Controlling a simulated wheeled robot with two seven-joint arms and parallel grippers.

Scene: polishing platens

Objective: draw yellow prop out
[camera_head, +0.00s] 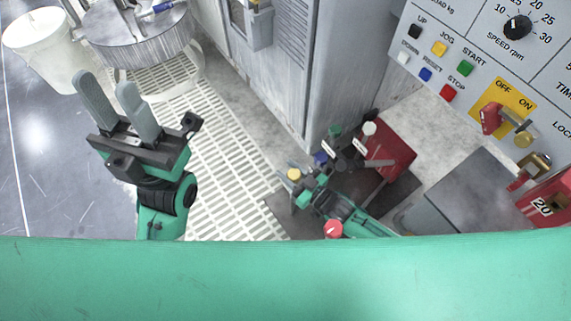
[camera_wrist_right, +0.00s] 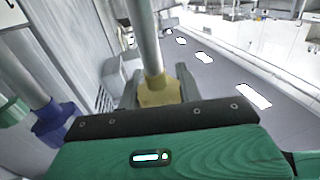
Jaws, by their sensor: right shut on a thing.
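The yellow prop is a grey rod with a yellow collar. In the wrist view the yellow prop (camera_wrist_right: 158,92) stands between the fingers of my right gripper (camera_wrist_right: 158,85), which is shut on it; its rod runs up out of the picture. In the head view the yellow prop (camera_head: 293,174) shows as a small yellow end at my right gripper (camera_head: 292,180). Its lower end is hidden, so I cannot tell whether it is seated or free. My left gripper (camera_head: 104,82) is open and empty, raised at the left, far from the prop.
A blue-collared prop (camera_wrist_right: 50,122) stands close by, with a green one (camera_wrist_right: 12,110) beyond. The grey cabinet (camera_head: 290,75) and control panel (camera_head: 480,50) border the space; white grating (camera_head: 225,150) lies left.

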